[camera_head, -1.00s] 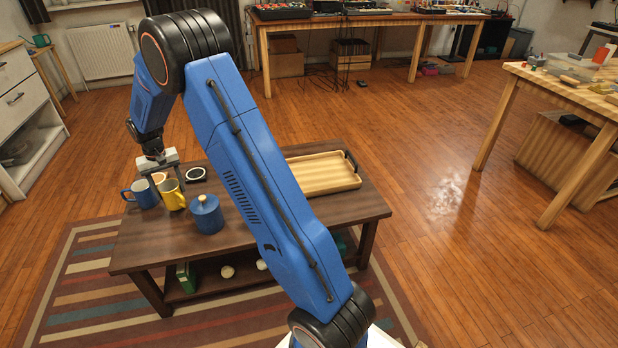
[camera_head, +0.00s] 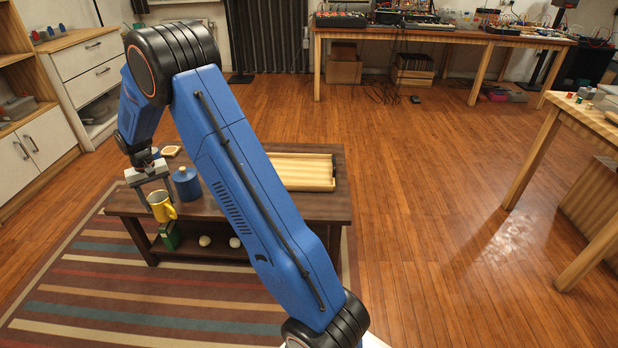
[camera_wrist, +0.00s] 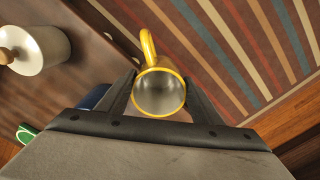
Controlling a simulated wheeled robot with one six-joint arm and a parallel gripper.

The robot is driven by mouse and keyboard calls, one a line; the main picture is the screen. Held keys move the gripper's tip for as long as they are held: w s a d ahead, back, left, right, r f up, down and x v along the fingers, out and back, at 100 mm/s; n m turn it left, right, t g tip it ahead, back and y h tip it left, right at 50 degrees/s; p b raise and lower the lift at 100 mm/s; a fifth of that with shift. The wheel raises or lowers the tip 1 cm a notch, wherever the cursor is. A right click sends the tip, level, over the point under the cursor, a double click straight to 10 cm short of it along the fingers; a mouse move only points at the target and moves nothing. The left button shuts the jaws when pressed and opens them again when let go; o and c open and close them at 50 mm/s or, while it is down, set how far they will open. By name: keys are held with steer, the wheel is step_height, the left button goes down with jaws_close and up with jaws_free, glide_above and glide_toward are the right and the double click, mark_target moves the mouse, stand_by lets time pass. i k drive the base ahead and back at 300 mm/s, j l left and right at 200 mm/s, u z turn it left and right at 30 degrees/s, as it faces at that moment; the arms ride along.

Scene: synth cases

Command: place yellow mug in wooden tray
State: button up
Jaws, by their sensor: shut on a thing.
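The yellow mug (camera_head: 161,207) hangs upright in my gripper (camera_head: 159,197), just off the front left edge of the low dark table. In the wrist view, the mug (camera_wrist: 158,93) sits between both fingers of my gripper (camera_wrist: 158,100), with its open rim facing the camera and its handle pointing up in the picture. The inside looks empty. The wooden tray (camera_head: 303,184) lies on the right part of the table, well to the right of the mug. My arm hides its left end. The visible part of the tray is empty.
A blue lidded jar (camera_head: 187,184) stands on the table (camera_head: 250,203) close to the mug's right. A piece resembling bread (camera_head: 171,151) lies at the back left. The lower shelf holds a green box (camera_head: 170,236) and pale round things. A striped rug (camera_head: 150,300) lies in front.

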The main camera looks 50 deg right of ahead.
mark_target(279, 176)
steer(key=k+l+z, duration=0.35)
steer(key=k+l, duration=0.65)
steer(key=l+z, duration=0.4)
steer(key=z, duration=0.2)
steer(key=i+j+z, duration=0.25)
steer(key=i+z, duration=0.2)
steer(key=i+j, duration=0.15)
steer(key=j, duration=0.2)
steer(key=i+j, duration=0.2)
steer(key=j, duration=0.15)
steer(key=i+j, duration=0.15)
steer(key=j, duration=0.25)
steer(key=i+j, duration=0.15)
steer(key=j, duration=0.2)
steer(key=i+j, duration=0.15)
steer(key=j, duration=0.2)
